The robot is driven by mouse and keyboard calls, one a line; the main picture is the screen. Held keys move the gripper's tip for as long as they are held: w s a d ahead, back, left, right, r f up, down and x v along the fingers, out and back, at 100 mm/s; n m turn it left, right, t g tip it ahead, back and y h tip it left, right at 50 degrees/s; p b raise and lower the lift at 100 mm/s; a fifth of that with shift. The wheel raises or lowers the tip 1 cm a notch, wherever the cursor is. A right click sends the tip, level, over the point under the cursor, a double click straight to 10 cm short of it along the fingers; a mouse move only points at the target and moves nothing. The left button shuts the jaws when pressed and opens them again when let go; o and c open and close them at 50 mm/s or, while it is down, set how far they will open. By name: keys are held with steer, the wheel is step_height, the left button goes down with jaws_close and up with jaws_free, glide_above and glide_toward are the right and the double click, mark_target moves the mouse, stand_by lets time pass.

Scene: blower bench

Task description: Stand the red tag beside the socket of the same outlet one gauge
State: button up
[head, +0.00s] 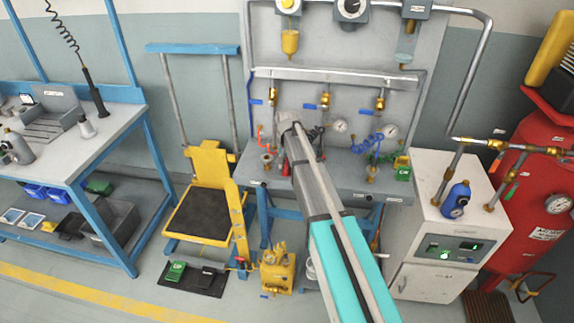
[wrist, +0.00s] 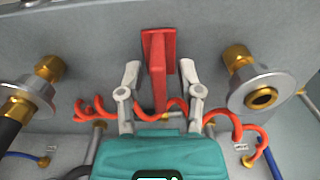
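The red tag (wrist: 158,45) shows in the wrist view as a flat red plate with a narrow upright. My gripper (wrist: 160,72) has one finger on each side of it. Narrow gaps show between the fingers and the upright, so the gripper looks open around the tag. Brass sockets with grey flanges show left (wrist: 22,92) and right (wrist: 258,88) of the fingers. In the head view my arm hides the fingertips and part of the bench (head: 335,180).
A coiled red hose (wrist: 135,112) runs behind the fingers in the wrist view. A coiled blue hose (head: 372,144) lies on the bench's right side. A white cabinet (head: 462,215) with a blue bottle (head: 456,200) and a red tank (head: 535,190) stand right; a yellow cart (head: 210,165) stands left.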

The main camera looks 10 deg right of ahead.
mark_target(287, 160)
steer(key=shift+r, duration=0.2)
step_height(287, 160, up, 12)
steer(key=p, duration=1.2)
stand_by(0.8)
steer(key=s+d+n, duration=0.1)
steer(key=s+d, duration=0.1)
steer(key=s, duration=1.2)
steer(key=s+d+n, duration=0.2)
steer(key=s+d, duration=0.1)
steer(key=s, duration=1.1)
steer(key=shift+n, duration=0.3)
steer(key=shift+a, duration=0.15)
